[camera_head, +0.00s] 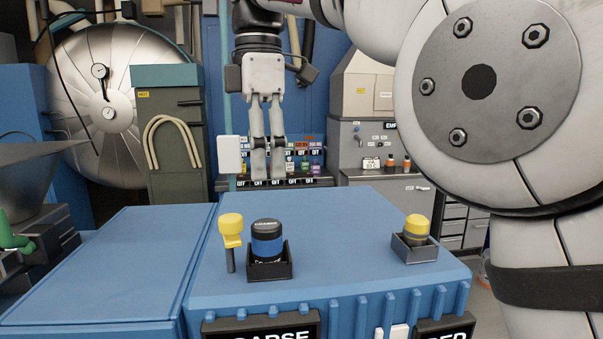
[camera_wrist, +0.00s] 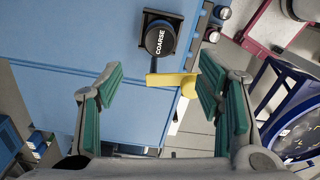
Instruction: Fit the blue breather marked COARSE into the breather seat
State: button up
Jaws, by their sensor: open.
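The blue breather (camera_head: 267,246) has a black top and blue band and stands upright in a square black holder (camera_head: 270,270) on the blue housing. In the wrist view its black cap (camera_wrist: 160,40) reads COARSE. My gripper (camera_head: 268,177) is open and empty, pointing down above and beyond the breather in the head view. In the wrist view the breather lies ahead of the open fingers (camera_wrist: 158,72), not between the pads. A second square holder (camera_head: 414,252) at the right holds a yellow-topped grey part (camera_head: 416,229). I cannot tell which holder is the breather seat.
A yellow-headed piece on a dark stem (camera_head: 231,230) stands close left of the breather; its yellow bar (camera_wrist: 165,79) shows near the fingertips in the wrist view. The blue housing top (camera_head: 340,235) is clear between the holders. My arm fills the upper right.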

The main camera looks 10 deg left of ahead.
jog(key=shift+r, duration=0.1)
jog(key=s+d+f+m+t, duration=0.1)
jog(key=s+d+m, duration=0.2)
jog(key=d+m, duration=0.45)
jog(key=s+d+f+m+t, duration=0.2)
jog(key=s+d+m, duration=0.15)
jog(key=d, duration=0.75)
jog(key=s+d+f+m+t, duration=0.2)
jog(key=s+d+f+m, duration=0.9)
jog(key=f, duration=0.3)
jog(key=shift+s+d+f+m+t, duration=0.25)
jog(key=shift+s+f+m+t, duration=0.05)
jog(key=shift+s+m, duration=0.35)
